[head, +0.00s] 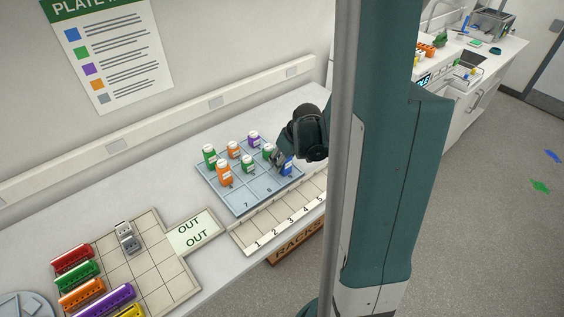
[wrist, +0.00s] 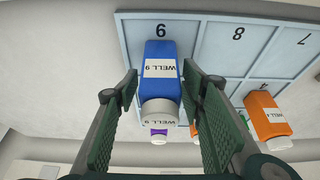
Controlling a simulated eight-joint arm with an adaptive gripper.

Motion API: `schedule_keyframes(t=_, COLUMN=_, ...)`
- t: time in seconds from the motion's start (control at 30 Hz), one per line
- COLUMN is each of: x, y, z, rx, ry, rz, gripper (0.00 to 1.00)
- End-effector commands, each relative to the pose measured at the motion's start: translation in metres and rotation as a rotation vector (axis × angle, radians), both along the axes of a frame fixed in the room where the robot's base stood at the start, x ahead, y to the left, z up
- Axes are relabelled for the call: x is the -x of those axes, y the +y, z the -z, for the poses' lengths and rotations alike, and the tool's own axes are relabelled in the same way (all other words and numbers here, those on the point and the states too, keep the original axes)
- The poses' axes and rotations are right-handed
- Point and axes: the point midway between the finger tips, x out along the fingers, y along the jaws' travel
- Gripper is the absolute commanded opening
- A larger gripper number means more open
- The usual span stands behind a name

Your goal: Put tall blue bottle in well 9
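The tall blue bottle (head: 287,167) has a white cap and a label reading "WELL 9". It stands on the blue-grey plate (head: 240,203) and also shows in the wrist view (wrist: 162,90), in the compartment marked 9. My gripper (head: 279,158) is at the bottle in the head view. In the wrist view its two green fingers (wrist: 160,88) are spread, one on each side of the bottle. A gap shows at the left finger; whether the right finger touches cannot be told.
Several other bottles stand on the plate: orange (head: 224,173), green (head: 209,156) and purple (head: 253,138). An orange bottle (wrist: 266,118) is close to the right finger. A numbered white strip (head: 258,244) runs along the front. Wells 7 and 8 look empty.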

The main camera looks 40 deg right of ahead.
Motion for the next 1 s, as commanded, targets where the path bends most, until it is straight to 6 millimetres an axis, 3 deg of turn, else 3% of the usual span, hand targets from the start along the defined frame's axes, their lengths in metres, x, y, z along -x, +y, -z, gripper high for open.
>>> schedule_keyframes(t=1.0, x=0.035, y=0.000, z=-0.084, rx=0.000, ry=0.000, rz=0.001, gripper=0.40)
